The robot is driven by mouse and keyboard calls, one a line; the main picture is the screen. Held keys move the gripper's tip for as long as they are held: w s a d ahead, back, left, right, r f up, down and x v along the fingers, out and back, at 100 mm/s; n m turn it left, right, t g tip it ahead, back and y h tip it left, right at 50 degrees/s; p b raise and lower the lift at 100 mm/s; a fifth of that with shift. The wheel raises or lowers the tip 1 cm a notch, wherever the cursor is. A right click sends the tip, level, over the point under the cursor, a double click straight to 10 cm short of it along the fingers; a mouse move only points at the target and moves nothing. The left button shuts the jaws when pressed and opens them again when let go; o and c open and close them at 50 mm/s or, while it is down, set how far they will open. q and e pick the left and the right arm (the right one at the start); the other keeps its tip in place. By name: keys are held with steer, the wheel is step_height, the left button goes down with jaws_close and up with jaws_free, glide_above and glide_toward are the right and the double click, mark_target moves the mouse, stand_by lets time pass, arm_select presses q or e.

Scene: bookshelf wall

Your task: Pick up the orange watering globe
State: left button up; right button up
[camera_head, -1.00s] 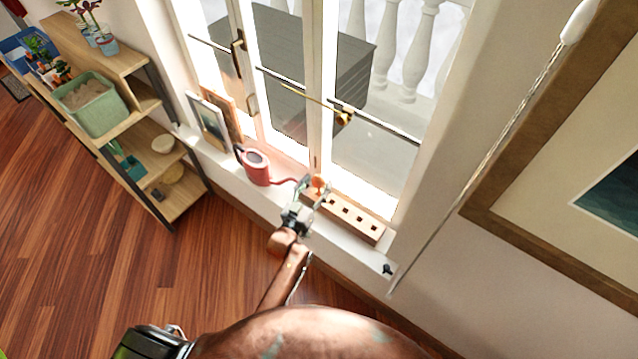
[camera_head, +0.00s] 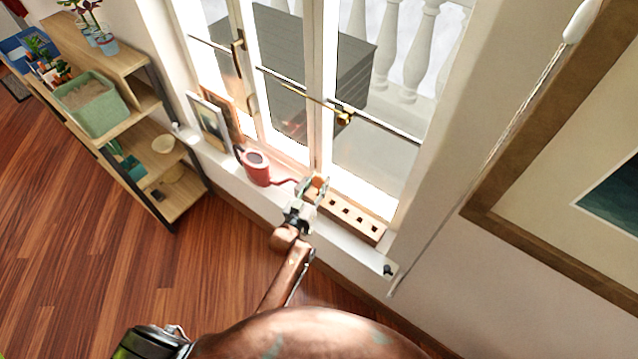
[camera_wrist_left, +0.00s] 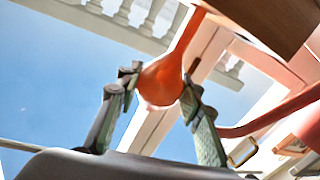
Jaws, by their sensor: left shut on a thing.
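The orange watering globe (camera_wrist_left: 163,80) has a round bulb and a narrow stem. My left gripper (camera_head: 314,187) is shut on its bulb, with one finger on either side in the left wrist view (camera_wrist_left: 158,88). In the head view, the globe (camera_head: 317,184) shows partly between the fingers, over the left end of a wooden block with square holes (camera_head: 355,217). In the wrist view, the stem runs to the edge of the block (camera_wrist_left: 268,20); I cannot tell whether its tip is still in a hole. My right gripper is not in view.
A red watering can (camera_head: 257,168) stands on the white sill (camera_head: 232,172), its spout reaching close to my left gripper. Window doors with brass handles (camera_head: 343,117) rise behind. Leaning frames (camera_head: 208,122) and a wooden shelf (camera_head: 183,197) are to the left.

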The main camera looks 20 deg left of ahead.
arm_select(q)
steer(key=shift+c, duration=0.3)
step_height(320, 180, up, 10)
steer(key=p, duration=0.2)
steer(key=shift+p, duration=0.4)
steer(key=s+r+y, duration=0.1)
steer(key=s+r, duration=0.2)
steer(key=s, duration=0.3)
steer(key=s+a+r+n+y, duration=0.1)
steer(key=s+r, duration=0.2)
steer(key=s, duration=0.3)
steer(key=s+r, duration=0.3)
steer(key=s, duration=0.3)
steer(key=shift+s+a+n+y, duration=0.15)
steer(key=shift+s+n+y, duration=0.1)
steer(key=shift+n+y, duration=0.15)
